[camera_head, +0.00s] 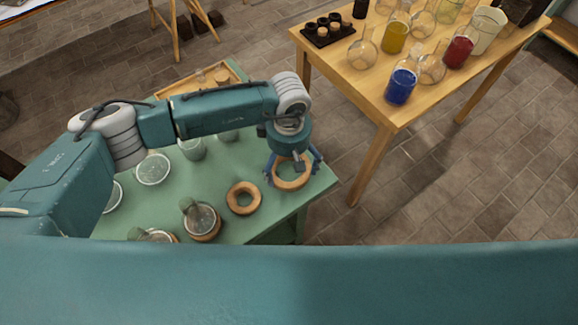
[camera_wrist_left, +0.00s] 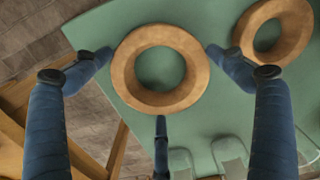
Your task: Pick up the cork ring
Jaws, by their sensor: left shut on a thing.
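A cork ring (camera_head: 292,186) is at the right end of the green table, under my left gripper (camera_head: 294,172). It also shows large in the left wrist view (camera_wrist_left: 124,78), between the blue fingertips of that gripper (camera_wrist_left: 160,58), with a third finger below it. The gripper is shut on this ring. Whether the ring still touches the tabletop is hard to tell. A second cork ring (camera_head: 243,198) lies flat on the table just left of it, and shows at the upper right in the left wrist view (camera_wrist_left: 247,35). My right gripper is not in view.
The green table (camera_head: 268,222) also holds a flask on a cork ring (camera_head: 203,222), several glass vessels and a wooden tray (camera_head: 238,68). A wooden table (camera_head: 385,100) with flasks and coloured beakers stands to the right, across a gap of paved floor.

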